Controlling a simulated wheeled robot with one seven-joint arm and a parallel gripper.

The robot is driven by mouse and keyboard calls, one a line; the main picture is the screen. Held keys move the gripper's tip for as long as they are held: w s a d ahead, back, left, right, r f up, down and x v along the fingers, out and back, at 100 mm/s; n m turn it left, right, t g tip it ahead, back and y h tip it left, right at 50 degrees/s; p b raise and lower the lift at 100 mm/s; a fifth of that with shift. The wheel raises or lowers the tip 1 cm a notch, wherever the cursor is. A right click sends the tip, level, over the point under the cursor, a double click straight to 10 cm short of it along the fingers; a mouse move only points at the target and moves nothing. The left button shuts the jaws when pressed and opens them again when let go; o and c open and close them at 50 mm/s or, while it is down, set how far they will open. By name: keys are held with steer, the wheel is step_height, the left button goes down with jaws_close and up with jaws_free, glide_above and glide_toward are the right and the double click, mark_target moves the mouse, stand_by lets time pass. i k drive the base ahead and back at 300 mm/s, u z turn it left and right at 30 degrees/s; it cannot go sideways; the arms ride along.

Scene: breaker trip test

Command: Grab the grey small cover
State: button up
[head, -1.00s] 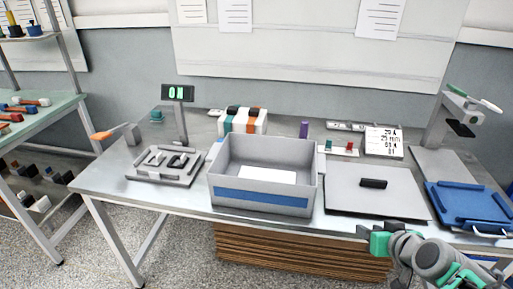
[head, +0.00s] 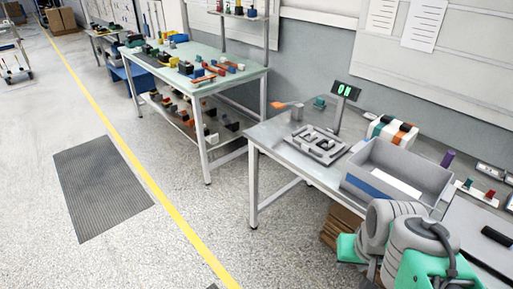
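I cannot single out a grey small cover with certainty. A grey fixture tray (head: 306,146) on the near workbench holds small grey and dark pieces in its recesses, too small to tell apart. The green-topped table (head: 190,68) at the upper left carries many small coloured and dark parts, and its lower shelf (head: 184,122) holds dark, light and orange parts. My grey and teal arm shows at the lower right, in front of the near workbench. The fingers of my gripper are not visible.
A dark floor mat (head: 100,187) and a yellow line (head: 150,182) lie on open floor at left. Brown stacked boards (head: 340,225) are under the bench.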

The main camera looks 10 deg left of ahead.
mark_target(313, 136)
steer(key=u, duration=1.7)
steer(key=i, duration=2.35)
steer(key=z, duration=1.15)
steer(key=i, duration=0.8)
steer(key=z, duration=0.8)
